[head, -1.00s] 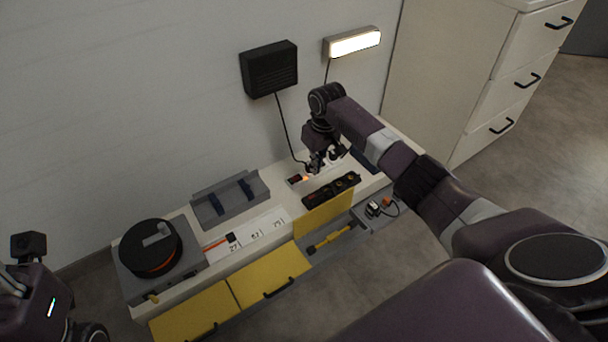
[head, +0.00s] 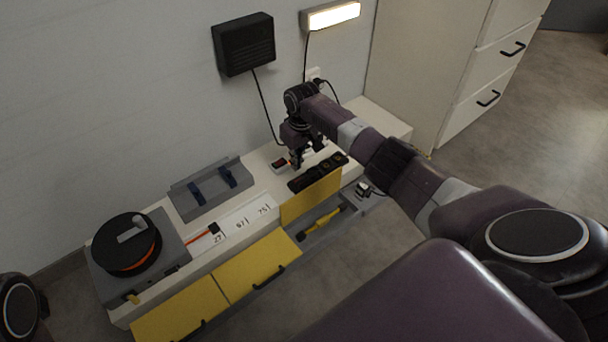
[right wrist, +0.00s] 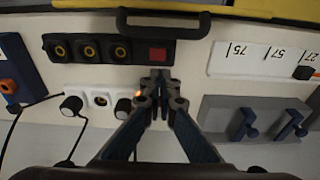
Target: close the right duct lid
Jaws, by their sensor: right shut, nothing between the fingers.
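The right duct lid (head: 311,196) is a yellow panel standing raised at the front edge of the white bench. The duct below it is open. A black handle (right wrist: 163,23) shows in the right wrist view beside a yellow edge (right wrist: 270,8); it is hidden from the head view. Two other yellow lids, the middle one (head: 255,270) and the left one (head: 180,312), lie closed. My right gripper (head: 297,164) is behind the raised lid, close to the black socket strip. In the right wrist view its fingertips (right wrist: 159,78) are together and empty, apart from the handle. My left gripper is out of view.
The black socket strip (head: 318,172) with a red switch lies between my right gripper and the lid. A yellow tool (head: 322,222) lies in the open duct. A grey rack (head: 208,192) and a cable reel (head: 127,243) stand to the left. Cables hang behind.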

